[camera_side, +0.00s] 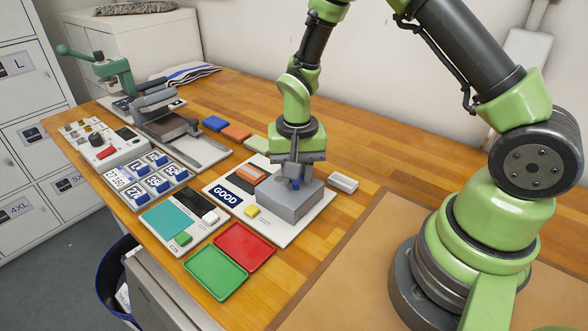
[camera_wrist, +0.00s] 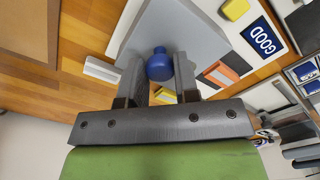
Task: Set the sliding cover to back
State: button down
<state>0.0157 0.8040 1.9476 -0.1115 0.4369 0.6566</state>
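The sliding cover (camera_side: 290,204) is a grey block with a blue knob (camera_side: 295,183) on top, on a white board (camera_side: 277,236) marked GOOD. It covers the right part of the board; a dark and orange strip shows to its left. In the wrist view the grey cover (camera_wrist: 175,30) lies under my fingertips. My gripper (camera_side: 293,178) points down over the cover, its fingers on both sides of the blue knob (camera_wrist: 159,65). A yellow block (camera_side: 251,211) sits on the board in front.
A small white block (camera_side: 343,182) lies right of the board. Red (camera_side: 244,247) and green (camera_side: 215,272) trays are in front. A panel with a teal screen (camera_side: 168,224), numbered blue tags (camera_side: 150,178) and a press (camera_side: 155,105) stand left. Coloured blocks (camera_side: 236,132) lie behind.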

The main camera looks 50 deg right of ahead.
jog(key=c, duration=0.9)
grip_release()
jog(key=shift+s, duration=0.2)
jog(key=shift+o, duration=0.2)
notch_tip(320, 180, up, 10)
jog(key=s+a+r+n+t+y, duration=0.2)
jog(key=s+r+n+t, duration=0.3)
jog(key=s+r, duration=0.9)
jog(key=shift+s+a+r+t, duration=0.2)
jog(key=shift+s+a+t, duration=0.4)
jog(key=shift+s+t, duration=0.35)
